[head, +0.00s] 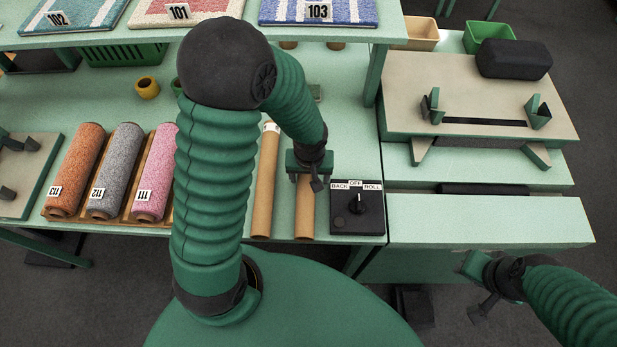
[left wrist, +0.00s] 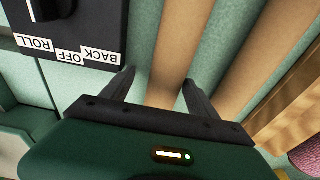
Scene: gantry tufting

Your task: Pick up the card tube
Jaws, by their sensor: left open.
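Two tan card tubes lie side by side on the green table, pointing away from me: a left one (head: 264,195) and a right one (head: 305,212). My left gripper (head: 310,182) is over the right tube and hides part of it. In the left wrist view my left gripper (left wrist: 158,77) is open, with the right tube (left wrist: 174,45) running between its fingers. I cannot tell whether the fingers touch it. The left tube (left wrist: 268,45) lies outside the fingers there. My right gripper (head: 482,288) is low at the right, away from the tubes; its jaw opening is unclear.
A black BACK/OFF/ROLL switch box (head: 357,208) stands close to the right of the tubes, also large in the left wrist view (left wrist: 75,28). Orange, grey and pink yarn rolls (head: 117,170) lie to the left. A shelf (head: 200,34) with numbered samples spans the back.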

